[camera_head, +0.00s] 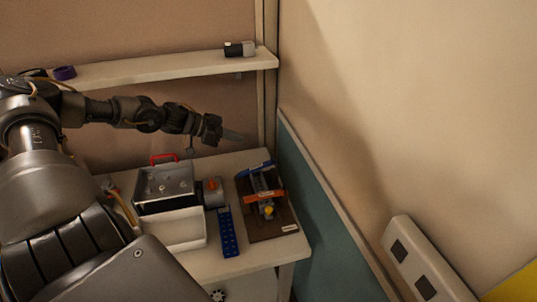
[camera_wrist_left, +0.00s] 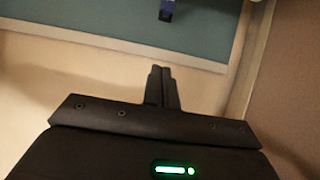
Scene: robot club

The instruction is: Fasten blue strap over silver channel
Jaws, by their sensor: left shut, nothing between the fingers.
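A blue strap with holes (camera_head: 229,232) lies flat on the table, between the open tray and the brown board (camera_head: 285,218). The board holds a small assembly with a grey, silver-looking channel piece (camera_head: 262,183), an orange piece, a yellow knob and a blue part at its back end. Details of the channel are too small to tell. My right gripper is not in view.
A metal box with a red handle (camera_head: 165,187), a white tray (camera_head: 184,230) and a grey part with an orange top (camera_head: 212,190) crowd the table's left. A shelf (camera_head: 160,70) runs along the back wall. A teal panel (camera_head: 325,220) borders the right side.

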